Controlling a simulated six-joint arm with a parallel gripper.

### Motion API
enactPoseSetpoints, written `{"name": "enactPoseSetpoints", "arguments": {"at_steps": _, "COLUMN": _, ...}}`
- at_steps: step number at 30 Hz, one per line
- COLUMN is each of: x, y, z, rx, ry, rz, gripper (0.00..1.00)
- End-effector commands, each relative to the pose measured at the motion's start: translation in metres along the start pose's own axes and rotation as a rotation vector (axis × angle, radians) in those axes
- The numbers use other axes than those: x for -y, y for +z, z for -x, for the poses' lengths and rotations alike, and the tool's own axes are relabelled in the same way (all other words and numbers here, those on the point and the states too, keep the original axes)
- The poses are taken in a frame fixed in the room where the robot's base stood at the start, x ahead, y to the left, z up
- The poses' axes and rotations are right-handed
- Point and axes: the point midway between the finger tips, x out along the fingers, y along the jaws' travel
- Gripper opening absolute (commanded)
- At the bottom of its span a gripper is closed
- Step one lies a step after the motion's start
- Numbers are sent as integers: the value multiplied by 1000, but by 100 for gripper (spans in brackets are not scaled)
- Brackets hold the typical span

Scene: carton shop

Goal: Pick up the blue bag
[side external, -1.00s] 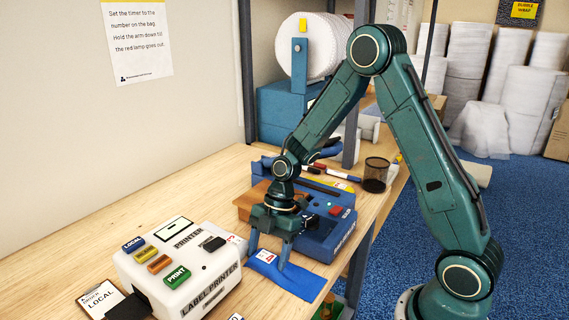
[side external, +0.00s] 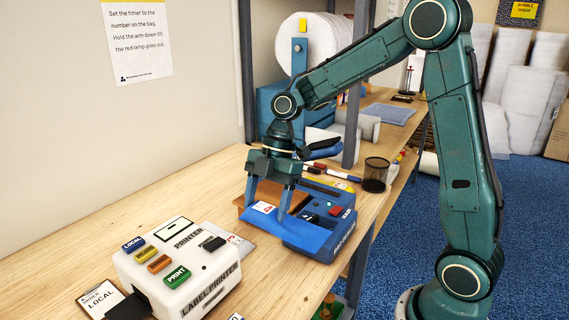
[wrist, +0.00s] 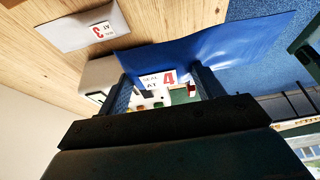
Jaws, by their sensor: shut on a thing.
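The blue bag (side external: 293,232) is a flat blue sheet with a white label, held up in front of the blue sealing machine (side external: 341,235). My gripper (side external: 266,213) is shut on it, with one finger at each side of the label in the side view. In the wrist view the blue bag (wrist: 205,50) spreads out beyond my gripper (wrist: 168,85). Its label between the fingers reads "SEAL AT" with a red 4. The bag looks lifted clear of the bench, though its lower edge overlaps the machine in the side view.
A white label printer (side external: 180,265) stands at the front left. A pale bag (wrist: 88,24) marked with a red 3 lies on the wooden bench (side external: 110,240). A dark mesh cup (side external: 375,175) and pens stand behind the machine. A shelf post (side external: 357,90) rises behind.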

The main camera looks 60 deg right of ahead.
Motion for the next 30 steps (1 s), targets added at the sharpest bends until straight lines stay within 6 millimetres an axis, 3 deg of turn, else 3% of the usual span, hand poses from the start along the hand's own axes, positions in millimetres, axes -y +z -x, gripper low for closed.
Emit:
{"name": "enactPoseSetpoints", "arguments": {"at_steps": 6, "x": 0, "y": -15, "z": 37, "rx": 1, "ry": 3, "rz": 3, "gripper": 43}}
{"name": "enactPoseSetpoints", "arguments": {"at_steps": 12, "x": 0, "y": -22, "z": 53, "rx": 0, "ry": 0, "rz": 0, "gripper": 43}}
{"name": "enactPoseSetpoints", "arguments": {"at_steps": 30, "x": 0, "y": -24, "z": 58, "rx": 0, "ry": -1, "rz": 0, "gripper": 43}}
